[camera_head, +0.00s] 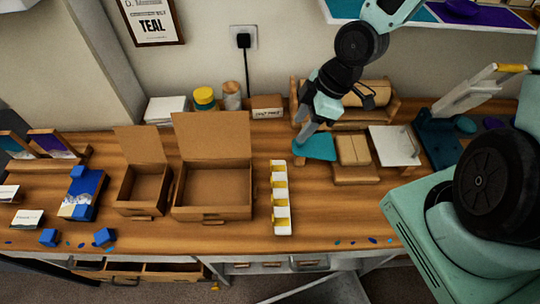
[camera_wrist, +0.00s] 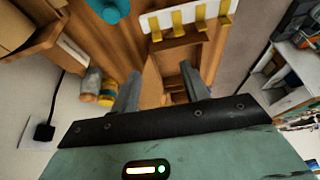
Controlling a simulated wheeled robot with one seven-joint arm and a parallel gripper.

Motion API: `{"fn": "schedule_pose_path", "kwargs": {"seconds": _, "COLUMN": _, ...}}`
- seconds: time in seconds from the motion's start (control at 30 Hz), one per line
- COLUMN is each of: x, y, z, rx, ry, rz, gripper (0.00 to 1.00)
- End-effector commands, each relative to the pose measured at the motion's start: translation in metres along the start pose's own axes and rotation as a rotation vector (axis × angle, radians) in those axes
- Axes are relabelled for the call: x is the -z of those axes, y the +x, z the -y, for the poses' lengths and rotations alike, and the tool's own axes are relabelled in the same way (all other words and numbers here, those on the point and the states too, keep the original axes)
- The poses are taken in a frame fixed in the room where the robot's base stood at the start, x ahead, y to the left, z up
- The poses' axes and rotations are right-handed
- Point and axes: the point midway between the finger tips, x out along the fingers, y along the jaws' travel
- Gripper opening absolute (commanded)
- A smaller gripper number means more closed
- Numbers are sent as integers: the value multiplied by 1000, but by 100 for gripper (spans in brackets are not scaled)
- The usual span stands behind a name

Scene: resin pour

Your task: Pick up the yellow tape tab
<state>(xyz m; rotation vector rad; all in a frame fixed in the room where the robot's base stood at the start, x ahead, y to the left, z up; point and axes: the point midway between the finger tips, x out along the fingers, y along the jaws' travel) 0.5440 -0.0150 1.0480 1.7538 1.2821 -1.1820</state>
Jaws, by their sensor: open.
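Several yellow tape tabs (camera_head: 280,183) sit in a row along a white holder (camera_head: 283,226) on the wooden bench. In the wrist view the yellow tabs (camera_wrist: 178,22) stand out from the white holder (camera_wrist: 226,20) near the top. My gripper (camera_head: 303,137) is open and empty, behind and a little right of the holder, near a teal piece (camera_head: 320,147). In the wrist view my gripper's two fingers (camera_wrist: 160,85) are spread apart, with no tab between them. I cannot tell its exact height above the bench.
Open cardboard boxes (camera_head: 213,182) stand left of the holder. Cardboard pieces (camera_head: 353,150) and a white plate (camera_head: 394,146) lie to the right. A wooden rack (camera_head: 375,92) and a yellow-lidded jar (camera_head: 204,98) stand at the back.

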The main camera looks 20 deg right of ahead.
Motion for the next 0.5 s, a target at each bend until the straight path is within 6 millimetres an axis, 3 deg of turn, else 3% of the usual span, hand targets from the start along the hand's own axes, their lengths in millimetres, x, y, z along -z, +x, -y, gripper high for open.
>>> {"fn": "schedule_pose_path", "kwargs": {"seconds": 0.17, "x": 0, "y": 4, "z": -1, "rx": 0, "ry": -5, "rz": -6, "gripper": 45}}
{"fn": "schedule_pose_path", "kwargs": {"seconds": 0.5, "x": 0, "y": 51, "z": 0, "rx": 3, "ry": -7, "rz": -5, "gripper": 45}}
